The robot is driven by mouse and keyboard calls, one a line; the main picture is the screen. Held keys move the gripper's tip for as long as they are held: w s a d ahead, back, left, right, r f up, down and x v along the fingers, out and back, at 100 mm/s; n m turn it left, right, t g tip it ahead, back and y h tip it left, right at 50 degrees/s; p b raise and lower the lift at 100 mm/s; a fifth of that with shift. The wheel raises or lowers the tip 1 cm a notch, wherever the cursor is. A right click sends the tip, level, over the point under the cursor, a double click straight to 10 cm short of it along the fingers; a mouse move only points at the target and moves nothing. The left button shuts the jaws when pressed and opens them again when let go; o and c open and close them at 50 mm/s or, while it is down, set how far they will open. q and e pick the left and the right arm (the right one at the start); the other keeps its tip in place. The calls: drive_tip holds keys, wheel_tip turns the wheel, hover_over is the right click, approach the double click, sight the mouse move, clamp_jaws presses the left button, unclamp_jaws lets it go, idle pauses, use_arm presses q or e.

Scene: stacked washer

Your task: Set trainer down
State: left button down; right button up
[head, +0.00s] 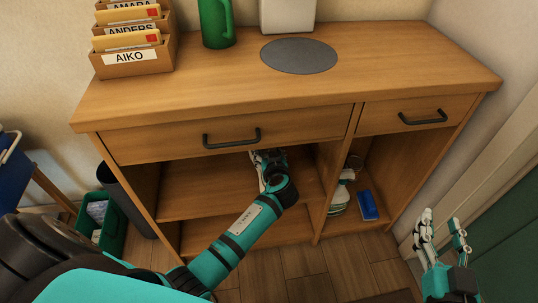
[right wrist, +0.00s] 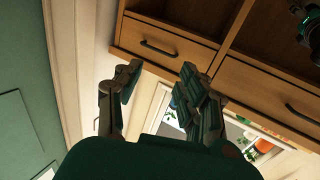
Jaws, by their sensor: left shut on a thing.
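My left arm reaches from the lower left into the open left bay of the wooden cabinet (head: 285,88). My left gripper (head: 266,158) is shut, just above the upper shelf (head: 195,196) and under the wide drawer. The trainer cannot be made out clearly; the gripper and the drawer front hide most of what is held. My right gripper (head: 441,232) is open and empty, out to the right of the cabinet. Its spread fingers also show in the right wrist view (right wrist: 160,88), with nothing between them.
The cabinet top carries a letter rack (head: 133,60), a green jug (head: 215,22) and a grey round mat (head: 299,56). The right bay holds a pale green-and-white item (head: 340,197) and a blue box (head: 367,205). A green bin (head: 112,232) stands left of the cabinet.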

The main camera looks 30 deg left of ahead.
use_arm(q)
drive_tip(key=shift+c, duration=2)
unclamp_jaws()
